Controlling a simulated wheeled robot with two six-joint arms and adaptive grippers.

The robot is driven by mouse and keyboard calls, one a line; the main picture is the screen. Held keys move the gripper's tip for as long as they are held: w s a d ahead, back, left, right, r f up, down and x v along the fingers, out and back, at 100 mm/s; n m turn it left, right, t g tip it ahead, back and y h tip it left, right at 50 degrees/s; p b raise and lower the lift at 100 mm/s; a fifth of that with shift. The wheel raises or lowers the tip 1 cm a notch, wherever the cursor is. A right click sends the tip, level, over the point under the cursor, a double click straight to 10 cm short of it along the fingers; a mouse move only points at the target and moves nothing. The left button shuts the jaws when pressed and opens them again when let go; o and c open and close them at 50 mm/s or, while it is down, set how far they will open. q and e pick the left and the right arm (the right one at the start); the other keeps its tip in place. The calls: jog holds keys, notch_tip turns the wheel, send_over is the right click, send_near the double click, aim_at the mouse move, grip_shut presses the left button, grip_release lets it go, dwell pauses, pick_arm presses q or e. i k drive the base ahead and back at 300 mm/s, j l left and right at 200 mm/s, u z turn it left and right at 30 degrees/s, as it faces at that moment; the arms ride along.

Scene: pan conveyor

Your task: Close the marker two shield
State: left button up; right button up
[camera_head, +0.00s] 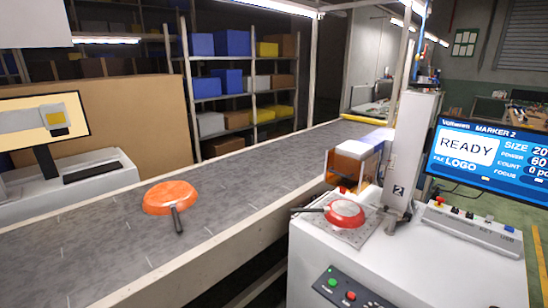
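Marker two (408,150) is the white machine with a "2" on its column, at the right of the head view. Its amber see-through shield (346,168) sits beside the column, behind and above the red pan, and does not cover it. The red pan (346,212) lies on the machine's perforated plate (362,234), its dark handle pointing left. The screen (490,160) reads "MARKER 2" and "READY". Neither of my grippers is in view.
An orange pan (170,196) with a dark handle lies on the grey conveyor (240,190) at left. A button panel (345,291) with green and red buttons is on the machine's front. A control box (470,226) stands under the screen.

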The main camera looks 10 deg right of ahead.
aim_at(371, 167)
jog(key=k+l+u, duration=0.1)
jog(key=l, duration=0.3)
jog(key=k+l+u, duration=0.15)
jog(key=l, duration=0.2)
jog(key=l+u, duration=0.1)
jog(key=l, duration=0.3)
jog(key=k+l+u, duration=0.15)
jog(key=l, duration=0.2)
jog(key=k, duration=0.05)
